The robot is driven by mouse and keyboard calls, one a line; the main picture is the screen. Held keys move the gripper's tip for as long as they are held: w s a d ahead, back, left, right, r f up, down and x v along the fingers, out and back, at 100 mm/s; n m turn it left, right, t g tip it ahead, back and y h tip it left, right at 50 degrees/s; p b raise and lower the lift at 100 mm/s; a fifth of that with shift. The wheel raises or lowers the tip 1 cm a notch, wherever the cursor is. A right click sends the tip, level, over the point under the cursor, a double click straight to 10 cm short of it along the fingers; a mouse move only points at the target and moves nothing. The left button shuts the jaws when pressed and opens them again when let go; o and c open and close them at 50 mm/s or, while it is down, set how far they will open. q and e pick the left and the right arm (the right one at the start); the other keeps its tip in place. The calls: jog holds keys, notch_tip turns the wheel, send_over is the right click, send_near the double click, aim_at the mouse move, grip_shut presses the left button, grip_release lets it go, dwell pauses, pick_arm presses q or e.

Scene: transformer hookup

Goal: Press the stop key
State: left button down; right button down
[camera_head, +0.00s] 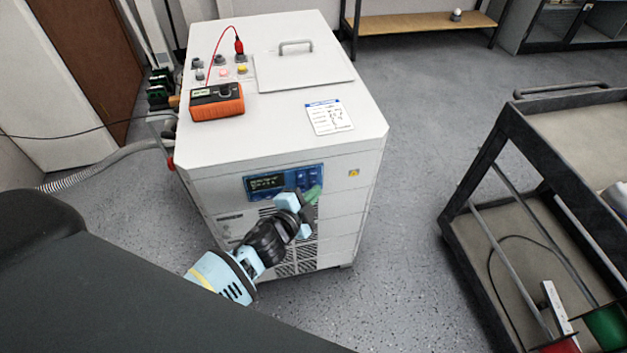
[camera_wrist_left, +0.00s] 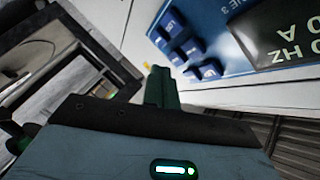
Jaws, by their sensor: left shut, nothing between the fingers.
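The white cabinet (camera_head: 270,150) has a blue control panel (camera_head: 285,181) on its front, with a dark lit display (camera_head: 264,183) and keys at its right end. In the left wrist view several small blue keys (camera_wrist_left: 187,47) stand beside the display (camera_wrist_left: 285,30); their labels are too small to tell which is the stop key. My left gripper (camera_head: 313,194) is shut and empty, in front of the panel's lower right part and hiding some of it. Its closed green fingertips (camera_wrist_left: 158,78) appear just off the keys; contact cannot be told. My right gripper is not in view.
An orange meter (camera_head: 217,102), a paper label (camera_head: 330,117), a handled lid (camera_head: 300,72) and terminals with a red lead (camera_head: 238,45) are on the cabinet top. A dark cart (camera_head: 480,190) stands at right. Clear floor (camera_head: 410,110) lies between.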

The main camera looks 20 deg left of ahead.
pick_arm(q)
jog(key=shift+w+a, duration=0.1)
jog(key=shift+w+a, duration=0.15)
jog(key=shift+w, duration=0.1)
jog(key=shift+w+a, duration=0.25)
jog(key=shift+w, duration=0.1)
dwell(1.1)
jog(key=shift+s+d, duration=0.45)
jog(key=shift+s, duration=0.25)
jog(key=shift+s+d, duration=0.7)
jog(key=shift+s, duration=0.35)
jog(key=shift+s+d, duration=0.7)
jog(key=shift+s, duration=0.3)
